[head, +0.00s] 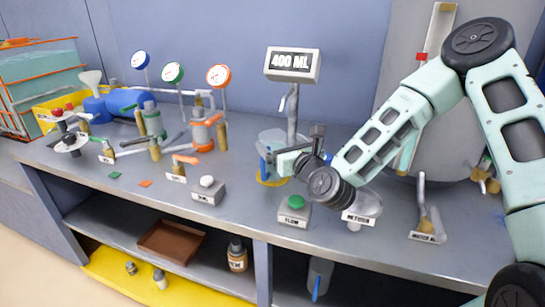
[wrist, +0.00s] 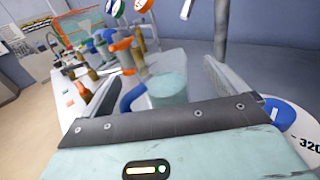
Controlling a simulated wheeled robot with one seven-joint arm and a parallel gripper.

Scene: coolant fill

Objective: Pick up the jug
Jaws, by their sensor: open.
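The jug (head: 270,141) is clear with a blue handle and stands on a yellow ring on the bench, below the 400 ML display. In the wrist view the jug (wrist: 168,92) appears between my two fingers, with its blue handle toward the left finger. My gripper (head: 281,163) is open and reaches toward the jug from the right, covering part of it in the head view. In the wrist view my gripper (wrist: 160,75) has its fingers spread apart. I cannot tell whether a finger touches the jug.
The 400 ML display (head: 292,64) stands on a post behind the jug. A green FLOW button (head: 296,202) is in front. Valves and three gauges (head: 173,72) stand to the left.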

